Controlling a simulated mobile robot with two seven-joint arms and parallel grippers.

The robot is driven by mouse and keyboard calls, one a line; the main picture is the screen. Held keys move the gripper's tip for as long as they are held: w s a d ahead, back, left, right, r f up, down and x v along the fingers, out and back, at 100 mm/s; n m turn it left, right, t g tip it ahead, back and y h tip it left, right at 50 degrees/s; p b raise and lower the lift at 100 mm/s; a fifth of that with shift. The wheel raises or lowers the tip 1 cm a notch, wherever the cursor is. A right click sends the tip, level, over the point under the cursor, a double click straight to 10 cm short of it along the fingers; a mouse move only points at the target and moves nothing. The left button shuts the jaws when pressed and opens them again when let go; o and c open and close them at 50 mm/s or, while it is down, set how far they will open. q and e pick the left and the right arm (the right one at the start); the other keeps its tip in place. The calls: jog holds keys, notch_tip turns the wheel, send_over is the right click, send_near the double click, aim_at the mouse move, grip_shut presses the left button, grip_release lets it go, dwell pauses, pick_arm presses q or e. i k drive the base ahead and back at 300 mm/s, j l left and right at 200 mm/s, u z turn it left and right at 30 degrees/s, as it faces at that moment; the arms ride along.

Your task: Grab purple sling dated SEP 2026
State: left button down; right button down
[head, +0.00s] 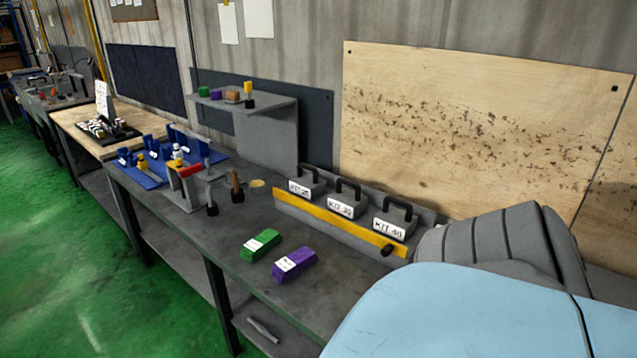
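A purple folded sling (295,264) lies on the dark workbench, near its front edge, with a white label on its left part. The label's print is too small to read, so I cannot tell its date. A green folded sling (260,245) with a white label lies just left of it, apart from it. A smaller purple item (215,94) sits on the raised grey shelf; I cannot tell what it is. Neither gripper is in view.
A yellow-fronted rack (340,224) with several labelled kit weights stands behind the slings. Blue holders (140,172) and small tools stand further left on the workbench (250,208). Green floor (60,250) is clear at left.

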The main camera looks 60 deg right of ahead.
aim_at(284, 269)
jog(key=z, duration=1.8)
